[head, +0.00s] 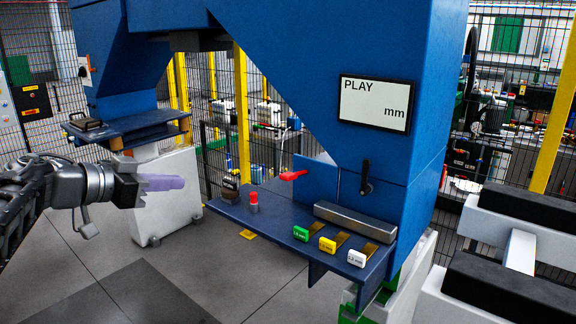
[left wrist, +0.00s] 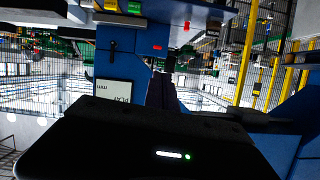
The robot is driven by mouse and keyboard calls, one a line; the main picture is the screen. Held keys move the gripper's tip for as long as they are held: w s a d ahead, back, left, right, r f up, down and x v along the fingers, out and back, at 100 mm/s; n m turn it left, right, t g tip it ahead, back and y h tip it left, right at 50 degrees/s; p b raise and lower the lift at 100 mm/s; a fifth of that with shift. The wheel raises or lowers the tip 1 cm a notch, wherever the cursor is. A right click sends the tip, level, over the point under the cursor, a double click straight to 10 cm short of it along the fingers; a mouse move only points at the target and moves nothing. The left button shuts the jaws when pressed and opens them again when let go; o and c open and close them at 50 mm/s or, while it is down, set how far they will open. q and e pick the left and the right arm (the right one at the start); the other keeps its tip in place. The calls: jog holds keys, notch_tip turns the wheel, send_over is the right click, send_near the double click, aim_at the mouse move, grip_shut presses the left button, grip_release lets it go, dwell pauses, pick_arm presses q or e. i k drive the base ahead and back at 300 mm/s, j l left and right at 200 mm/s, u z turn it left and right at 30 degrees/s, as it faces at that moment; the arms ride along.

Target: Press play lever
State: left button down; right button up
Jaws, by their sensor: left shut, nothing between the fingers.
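A blue machine carries a display (head: 374,103) reading "PLAY" and "mm". Below it, a red lever (head: 293,175) sticks out to the left from a blue block, and a black lever (head: 365,178) hangs on the panel. I cannot tell which of them is the play lever. My left gripper (head: 182,183), with purple fingers, is shut and empty, left of the red lever and clearly apart from it. The left wrist view is upside down and dark; the red lever (left wrist: 157,47) and display (left wrist: 114,92) show there. My right gripper is out of view.
The blue shelf (head: 280,222) under the levers holds a red-topped knob (head: 253,202), a grey bar (head: 354,228) and green, yellow and white tagged gauges. A second blue ledge (head: 125,127) is behind my left arm. Air between gripper and red lever is clear.

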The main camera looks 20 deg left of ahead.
aim_at(288, 176)
jog(key=i+l, duration=0.2)
jog(key=i, duration=0.25)
jog(key=i+l, duration=0.2)
jog(key=i, duration=0.2)
